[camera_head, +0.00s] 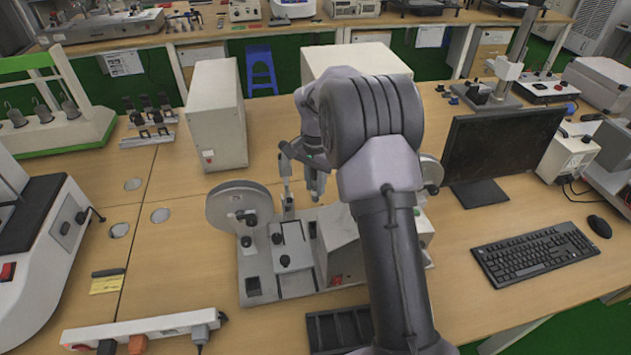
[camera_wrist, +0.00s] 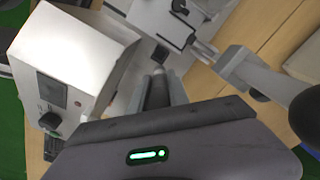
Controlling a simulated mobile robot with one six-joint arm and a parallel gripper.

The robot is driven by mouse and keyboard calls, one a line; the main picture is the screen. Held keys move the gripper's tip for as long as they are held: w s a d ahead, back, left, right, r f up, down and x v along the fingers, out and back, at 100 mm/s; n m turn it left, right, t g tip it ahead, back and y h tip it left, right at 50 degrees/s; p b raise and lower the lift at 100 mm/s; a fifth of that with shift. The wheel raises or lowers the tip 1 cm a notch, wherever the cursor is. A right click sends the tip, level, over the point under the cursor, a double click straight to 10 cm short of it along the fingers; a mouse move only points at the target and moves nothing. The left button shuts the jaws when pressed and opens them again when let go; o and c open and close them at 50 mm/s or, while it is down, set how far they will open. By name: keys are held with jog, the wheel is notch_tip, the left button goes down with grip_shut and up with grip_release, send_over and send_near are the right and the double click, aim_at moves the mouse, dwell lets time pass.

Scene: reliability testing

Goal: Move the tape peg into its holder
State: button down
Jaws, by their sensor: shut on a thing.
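The tape test machine has a pale base plate (camera_head: 262,287), a large grey disc (camera_head: 238,205) at its left and several black knobs. My gripper (camera_head: 316,188) is above the middle of this machine, with my arm hiding much of its right side. In the wrist view my gripper (camera_wrist: 163,92) is shut on a slim peg-like piece, taken as the tape peg, largely hidden between the fingers. The machine's white housing (camera_wrist: 70,55) is at the left there, and a grey bracket (camera_wrist: 245,70) is at the right. I cannot tell which part is the peg's holder.
A tall white box (camera_head: 216,115) stands behind the machine. A monitor (camera_head: 502,150) and a keyboard (camera_head: 535,254) are at the right. A dark tray (camera_head: 340,328) and a power strip (camera_head: 140,328) lie in front.

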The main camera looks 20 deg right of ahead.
notch_tip(320, 180, down, 10)
jog(key=b, duration=0.6)
dwell(0.4)
